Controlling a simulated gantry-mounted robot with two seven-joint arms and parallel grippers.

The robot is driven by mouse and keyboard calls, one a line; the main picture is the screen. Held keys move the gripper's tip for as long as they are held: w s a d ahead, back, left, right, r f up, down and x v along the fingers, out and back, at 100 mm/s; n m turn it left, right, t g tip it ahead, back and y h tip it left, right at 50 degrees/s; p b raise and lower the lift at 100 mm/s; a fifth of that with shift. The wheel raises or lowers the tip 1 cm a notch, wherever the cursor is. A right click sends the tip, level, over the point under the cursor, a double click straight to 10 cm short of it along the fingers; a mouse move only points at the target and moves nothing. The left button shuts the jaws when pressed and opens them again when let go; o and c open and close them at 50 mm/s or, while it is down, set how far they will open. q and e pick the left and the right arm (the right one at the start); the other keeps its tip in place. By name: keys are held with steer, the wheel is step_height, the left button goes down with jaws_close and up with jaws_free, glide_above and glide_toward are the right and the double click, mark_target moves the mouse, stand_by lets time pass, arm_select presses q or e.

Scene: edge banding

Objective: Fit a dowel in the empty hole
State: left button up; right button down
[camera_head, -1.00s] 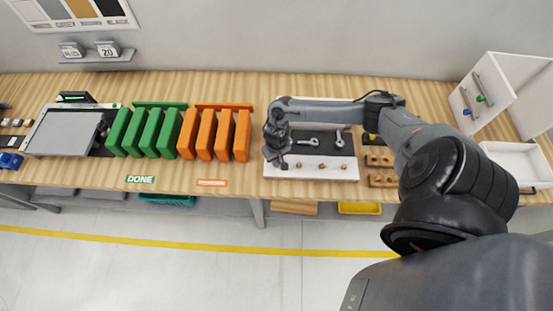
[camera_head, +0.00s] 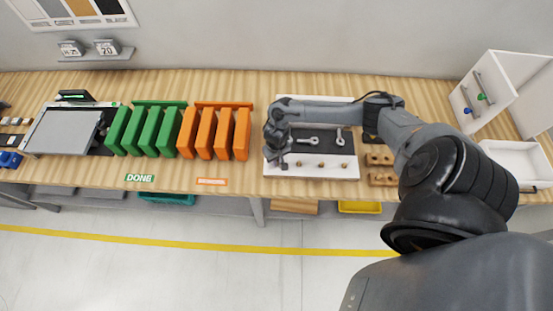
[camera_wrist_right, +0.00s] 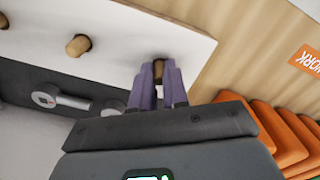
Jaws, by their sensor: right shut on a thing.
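A white panel (camera_head: 350,172) lies on the bench, with a row of wooden dowels (camera_head: 321,166) standing along its front strip. In the right wrist view the panel (camera_wrist_right: 120,42) shows two standing dowels, one clear (camera_wrist_right: 78,45) and one at the left edge. My right gripper (camera_head: 280,163) is over the left end of this row. In the wrist view its purple fingers (camera_wrist_right: 158,84) are shut on a wooden dowel (camera_wrist_right: 158,68), whose tip shows between them at the panel's edge. The hole there is hidden, so I cannot tell how deep the dowel sits. My left gripper is out of view.
Metal tools (camera_head: 308,141) lie on a dark mat behind the dowel row. Orange panels (camera_head: 207,133) and green panels (camera_head: 143,132) stand in racks to the left. Wooden blocks (camera_head: 381,180) with holes sit right of the panel. A white cabinet (camera_head: 490,90) stands farther right.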

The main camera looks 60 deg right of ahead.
steer(key=shift+f, duration=0.1)
stand_by(0.3)
steer(key=c, duration=1.1)
jaws_free()
steer(key=shift+o, duration=0.2)
steer(key=shift+r+p, duration=0.65)
steer(key=shift+p, duration=0.1)
steer(key=shift+r+p, duration=1.9)
steer(key=shift+p, duration=0.55)
